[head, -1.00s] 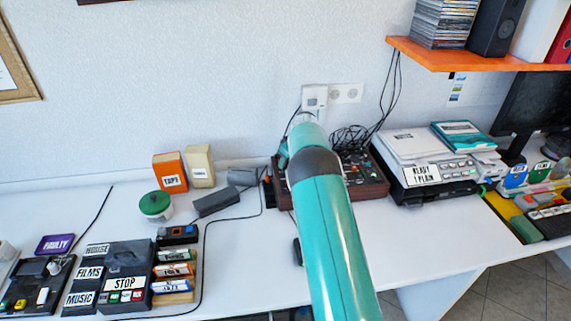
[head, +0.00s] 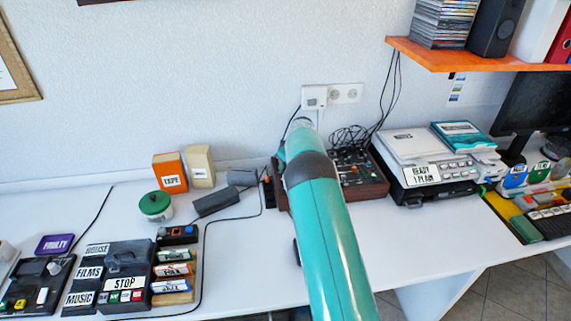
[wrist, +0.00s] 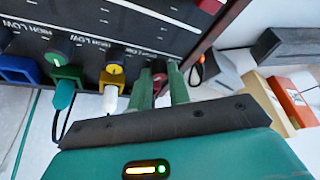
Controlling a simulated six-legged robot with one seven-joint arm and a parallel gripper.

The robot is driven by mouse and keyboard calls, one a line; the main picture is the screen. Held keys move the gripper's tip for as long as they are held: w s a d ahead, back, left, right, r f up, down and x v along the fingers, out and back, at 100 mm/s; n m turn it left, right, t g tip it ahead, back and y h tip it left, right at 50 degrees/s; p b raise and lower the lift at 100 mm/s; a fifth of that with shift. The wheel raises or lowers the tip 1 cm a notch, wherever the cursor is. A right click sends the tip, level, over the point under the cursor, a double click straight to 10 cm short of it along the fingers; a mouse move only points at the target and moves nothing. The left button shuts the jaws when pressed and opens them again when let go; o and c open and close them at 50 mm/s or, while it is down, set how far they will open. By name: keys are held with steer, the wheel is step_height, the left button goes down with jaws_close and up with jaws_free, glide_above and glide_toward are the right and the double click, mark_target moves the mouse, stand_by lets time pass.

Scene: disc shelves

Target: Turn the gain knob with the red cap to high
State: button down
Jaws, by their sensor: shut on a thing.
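The gain knob with the red cap (wrist: 159,80) shows in the wrist view, at the end of a row of knobs on a dark panel (wrist: 84,15). My gripper (wrist: 160,84) has its two green fingers on either side of this knob and is shut on it. The fingers hide part of the knob, so its exact setting cannot be read. In the head view the panel is the dark mixer with reddish-brown sides (head: 374,187), partly hidden behind my teal arm. My gripper is hidden there.
Beside the red knob are a yellow-socketed knob (wrist: 112,77) and a green-socketed knob (wrist: 61,55), with plugs and cables below. Black cables (head: 350,137) lie behind the mixer. A printer-like machine (head: 410,165) stands right of it; a dark box (head: 216,202) lies left.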

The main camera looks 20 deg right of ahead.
steer(key=shift+m, duration=0.3)
steer(key=m, duration=0.2)
steer(key=m+h, duration=0.1)
steer(key=shift+a+m+h, duration=0.2)
steer(key=shift+m+h, duration=0.1)
steer(key=shift+m, duration=0.1)
steer(key=m+h, duration=0.1)
steer(key=m, duration=0.1)
steer(key=shift+m, duration=0.3)
steer(key=m, duration=0.1)
steer(key=m+h, duration=0.1)
steer(key=m, duration=0.1)
steer(key=shift+a+m, duration=0.2)
steer(key=shift+m, duration=0.1)
steer(key=shift+m+g+h, duration=0.6)
steer(key=shift+m+h, duration=0.1)
steer(key=shift+m, duration=0.9)
steer(key=c, duration=1.3)
jaws_free()
steer(key=shift+w, duration=0.1)
steer(key=shift+r, duration=0.1)
